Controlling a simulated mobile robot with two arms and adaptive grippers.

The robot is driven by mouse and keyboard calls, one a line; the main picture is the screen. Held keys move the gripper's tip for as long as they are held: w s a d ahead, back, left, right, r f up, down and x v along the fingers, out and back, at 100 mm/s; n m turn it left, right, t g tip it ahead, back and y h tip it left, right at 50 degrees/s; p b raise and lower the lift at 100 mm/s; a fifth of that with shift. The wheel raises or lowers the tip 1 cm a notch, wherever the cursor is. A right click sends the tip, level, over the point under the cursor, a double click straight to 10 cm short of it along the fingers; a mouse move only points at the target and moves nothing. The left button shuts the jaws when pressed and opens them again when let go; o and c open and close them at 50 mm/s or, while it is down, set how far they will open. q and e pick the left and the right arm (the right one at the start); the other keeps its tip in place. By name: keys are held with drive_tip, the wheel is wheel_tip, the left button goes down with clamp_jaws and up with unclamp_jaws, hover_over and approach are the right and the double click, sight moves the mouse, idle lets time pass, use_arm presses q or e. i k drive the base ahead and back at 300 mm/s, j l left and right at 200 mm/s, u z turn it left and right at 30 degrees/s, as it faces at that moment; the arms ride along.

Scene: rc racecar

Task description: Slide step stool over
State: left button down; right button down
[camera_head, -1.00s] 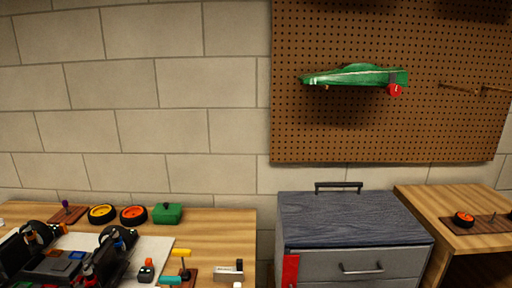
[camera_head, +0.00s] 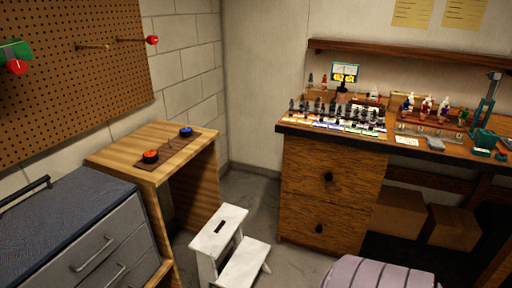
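A white step stool (camera_head: 212,240) with two steps stands upright on the grey floor in the lower middle of the head view. Its top step has a dark slot, and the lower step faces right. It stands between a small wooden table and a wooden drawer desk, and its lower part is cut off by the frame's bottom edge. Neither of my grippers shows in this view.
The wooden table (camera_head: 112,152) holds a board with red and blue knobs. A grey drawer cabinet (camera_head: 110,250) is at the lower left. The drawer desk (camera_head: 330,160) is right, with a purple-grey padded seat (camera_head: 375,274) before it. Bare floor (camera_head: 250,195) lies behind the stool.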

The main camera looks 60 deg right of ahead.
sight(217, 241)
drive_tip(key=z, duration=1.5)
